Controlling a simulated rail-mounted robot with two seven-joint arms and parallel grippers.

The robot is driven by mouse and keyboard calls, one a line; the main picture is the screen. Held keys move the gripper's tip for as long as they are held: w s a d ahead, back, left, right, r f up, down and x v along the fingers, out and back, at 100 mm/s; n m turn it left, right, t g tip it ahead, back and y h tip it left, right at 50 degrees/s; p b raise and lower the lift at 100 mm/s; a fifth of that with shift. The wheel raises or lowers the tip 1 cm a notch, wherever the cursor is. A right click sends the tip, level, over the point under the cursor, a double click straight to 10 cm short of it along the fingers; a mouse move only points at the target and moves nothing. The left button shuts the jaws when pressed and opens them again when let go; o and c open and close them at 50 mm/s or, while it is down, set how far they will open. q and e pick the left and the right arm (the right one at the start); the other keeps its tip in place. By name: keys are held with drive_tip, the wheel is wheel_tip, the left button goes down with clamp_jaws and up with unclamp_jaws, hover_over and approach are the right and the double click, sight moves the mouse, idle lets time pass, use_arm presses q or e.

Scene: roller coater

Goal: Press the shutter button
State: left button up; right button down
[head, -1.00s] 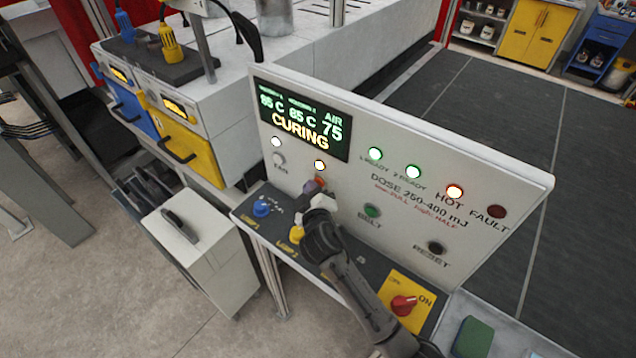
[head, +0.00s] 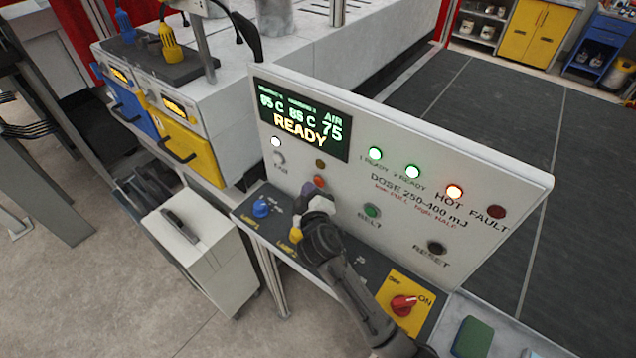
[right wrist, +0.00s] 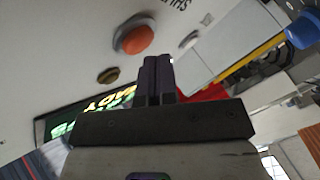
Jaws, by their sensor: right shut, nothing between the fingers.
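The shutter button (head: 318,181) is a round orange-red button on the upright white panel, below an unlit amber lamp (head: 320,164). In the right wrist view the button (right wrist: 136,36) stands clear of the fingers, beyond and left of their tips. My right gripper (head: 303,203) is just below and left of the button in the head view. Its two dark fingers are together and empty in the right wrist view (right wrist: 158,62). I see no contact between the fingers and the button. The display (head: 302,120) reads READY. My left gripper is not in view.
A green belt button (head: 372,210) and black reset button (head: 436,248) are right of my gripper. The sloping desk carries a blue knob (head: 262,208), a yellow knob (head: 297,235) and a red switch (head: 403,305). A white cabinet (head: 205,245) stands at left.

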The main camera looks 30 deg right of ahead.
drive_tip(key=shift+s+a, duration=0.1)
drive_tip(key=shift+a, duration=0.15)
drive_tip(key=a, duration=0.1)
drive_tip(key=s+a, duration=0.1)
drive_tip(key=a, duration=0.1)
drive_tip(key=s+a, duration=0.1)
drive_tip(key=shift+s+a, duration=0.15)
drive_tip(key=shift+a, duration=0.1)
idle(0.4)
idle(0.5)
drive_tip(key=shift+d, duration=0.1)
